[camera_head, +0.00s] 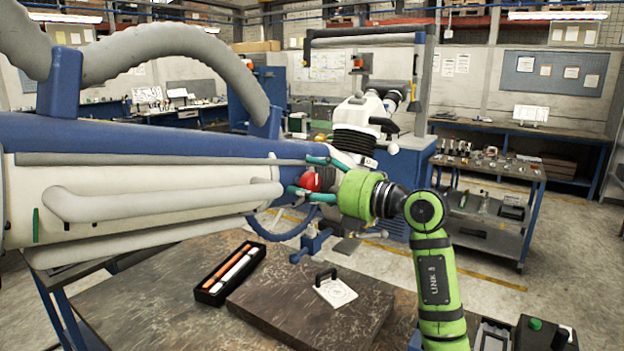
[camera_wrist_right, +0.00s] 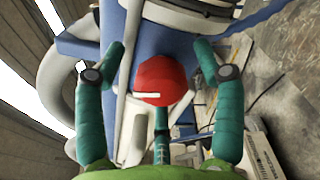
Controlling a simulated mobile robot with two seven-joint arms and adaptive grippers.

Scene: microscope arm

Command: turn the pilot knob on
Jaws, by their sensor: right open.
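The pilot knob (camera_head: 309,181) is a red round knob on the right end of the large blue and white machine arm (camera_head: 130,140). In the right wrist view the knob (camera_wrist_right: 161,80) is at the centre and bears a white bar lying roughly level. My right gripper (camera_head: 311,177) has teal fingers spread open, one above and one below the knob in the head view. In the wrist view the right gripper's fingers (camera_wrist_right: 160,62) stand on both sides of the knob, with gaps, so they appear not to touch it. My left gripper is not in view.
Below is a dark table (camera_head: 150,306) with a black tray (camera_head: 213,298) of rods and a white plate with a black handle (camera_head: 335,290). A white and black microscope head (camera_head: 356,126) is close beyond the knob. A cart (camera_head: 490,220) stands at the right.

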